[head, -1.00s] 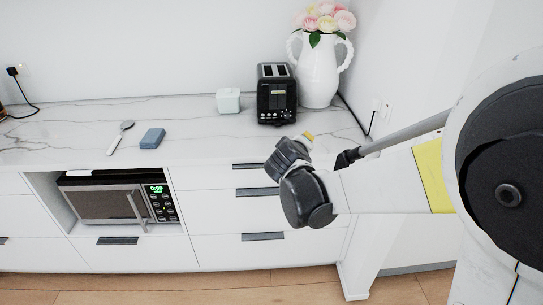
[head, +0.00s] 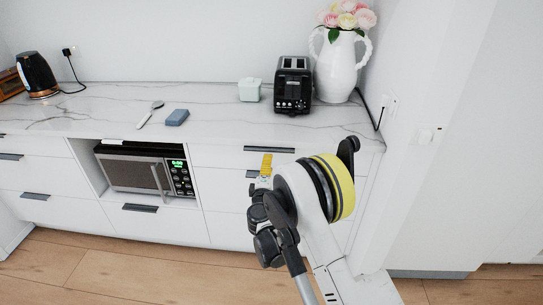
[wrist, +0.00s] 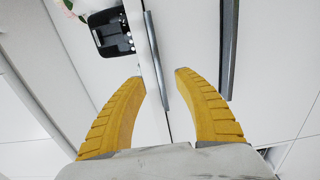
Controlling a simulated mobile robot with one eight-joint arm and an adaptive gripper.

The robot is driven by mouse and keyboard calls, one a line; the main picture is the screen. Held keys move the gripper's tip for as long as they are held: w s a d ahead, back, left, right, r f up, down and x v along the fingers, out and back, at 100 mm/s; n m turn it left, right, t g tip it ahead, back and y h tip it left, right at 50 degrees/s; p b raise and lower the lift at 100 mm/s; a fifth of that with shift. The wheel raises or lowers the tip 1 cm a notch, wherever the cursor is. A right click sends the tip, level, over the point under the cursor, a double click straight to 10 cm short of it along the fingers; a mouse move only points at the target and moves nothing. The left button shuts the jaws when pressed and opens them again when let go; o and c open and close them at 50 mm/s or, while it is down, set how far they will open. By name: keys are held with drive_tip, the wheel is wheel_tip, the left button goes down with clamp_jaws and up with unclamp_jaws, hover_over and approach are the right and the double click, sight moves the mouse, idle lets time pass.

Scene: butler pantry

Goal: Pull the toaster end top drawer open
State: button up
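The toaster (head: 293,88) is black and stands on the counter near its right end. Below it, the top drawer (head: 222,152) is white and looks shut. Its dark bar handle (head: 270,149) shows in the head view and also in the wrist view (wrist: 152,45). My gripper (head: 266,162) has yellow fingers and is just below that handle in the head view. In the wrist view my gripper (wrist: 158,78) is open, and the handle runs between the fingertips in the picture. I cannot tell whether they touch it. My arm hides part of the lower drawers.
A second drawer handle (wrist: 228,45) lies to the right of the fingers in the wrist view. A microwave (head: 145,171) sits in an open niche to the left. A white vase (head: 337,68) stands beside the toaster. The wall (head: 430,190) closes off the right side.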

sight(270, 153)
drive_tip(key=w+b, duration=0.2)
drive_tip(key=w, duration=0.5)
drive_tip(key=shift+w+d, duration=0.15)
drive_tip(key=shift+w, duration=0.2)
clamp_jaws()
